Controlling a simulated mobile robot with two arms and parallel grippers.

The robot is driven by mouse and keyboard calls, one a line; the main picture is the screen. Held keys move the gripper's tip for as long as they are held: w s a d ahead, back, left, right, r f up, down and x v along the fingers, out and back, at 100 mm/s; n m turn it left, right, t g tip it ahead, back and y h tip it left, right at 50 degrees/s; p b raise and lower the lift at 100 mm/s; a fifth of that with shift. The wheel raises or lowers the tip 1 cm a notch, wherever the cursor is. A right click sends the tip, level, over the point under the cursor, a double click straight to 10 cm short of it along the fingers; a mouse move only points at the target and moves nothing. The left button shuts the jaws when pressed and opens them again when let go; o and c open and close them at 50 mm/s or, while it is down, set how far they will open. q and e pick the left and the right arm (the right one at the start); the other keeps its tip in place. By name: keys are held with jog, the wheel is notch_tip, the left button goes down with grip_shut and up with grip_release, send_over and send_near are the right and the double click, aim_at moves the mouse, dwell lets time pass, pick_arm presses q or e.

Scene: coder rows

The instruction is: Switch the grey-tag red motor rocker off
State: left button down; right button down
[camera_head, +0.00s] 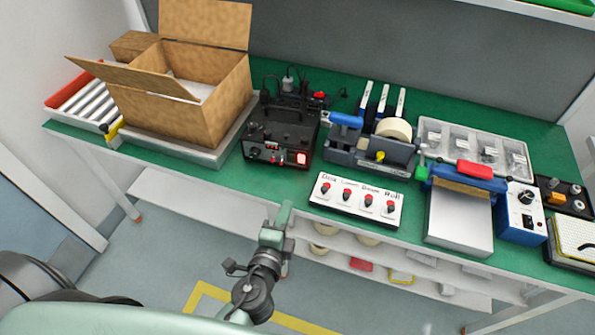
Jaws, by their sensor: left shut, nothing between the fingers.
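A black machine (281,128) stands on the green bench left of centre. My left gripper (285,214) is shut and empty, pointing up the picture at the bench front, below the black machine and left of the panel. My right gripper is not in view.
A cardboard box (190,95) stands open at the left, beside a roller conveyor (85,98). The bench strip before the black machine is clear.

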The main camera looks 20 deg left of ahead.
aim_at(301, 157)
pick_arm(q)
jog(key=shift+w+r+t, duration=0.1)
jog(key=shift+r+t, duration=0.2)
jog(key=shift+r, duration=0.6)
jog(key=shift+w, duration=0.1)
jog(key=w+p, duration=0.1)
jog(key=w, duration=0.3)
jog(key=w+p, duration=0.1)
jog(key=w, duration=0.4)
jog(key=w+a+f+p, duration=0.1)
jog(key=w, duration=0.3)
jog(key=shift+w+a, duration=0.1)
jog(key=shift+w, duration=0.2)
jog(key=shift+p, duration=0.3)
jog(key=p, duration=0.1)
jog(key=r+p, duration=0.1)
jog(key=p, duration=0.1)
jog(key=shift+w, duration=0.25)
jog(key=shift+f+b, duration=0.3)
jog(key=shift+f, duration=0.15)
